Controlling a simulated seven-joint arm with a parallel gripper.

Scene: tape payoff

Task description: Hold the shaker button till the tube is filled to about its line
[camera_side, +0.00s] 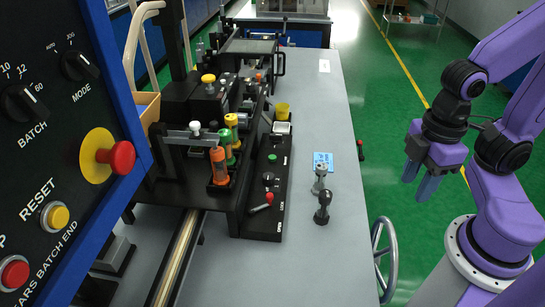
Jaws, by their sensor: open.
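My gripper (420,180) hangs at the right, above the green floor beyond the table's right edge. Its two blue fingers are apart and hold nothing, and it is well away from the machine. On the black machine stand an orange tube-like part (219,166) and a green one with a yellow ring (227,147). A green button (272,157) sits on the black control strip (262,222) along the machine's right side. I cannot tell which button is the shaker's, nor make out a tube's fill level or line.
A red-handled lever (261,203) is on the same strip. A large control panel (60,130) fills the left foreground. A handwheel (384,258) stands by the table's right edge.

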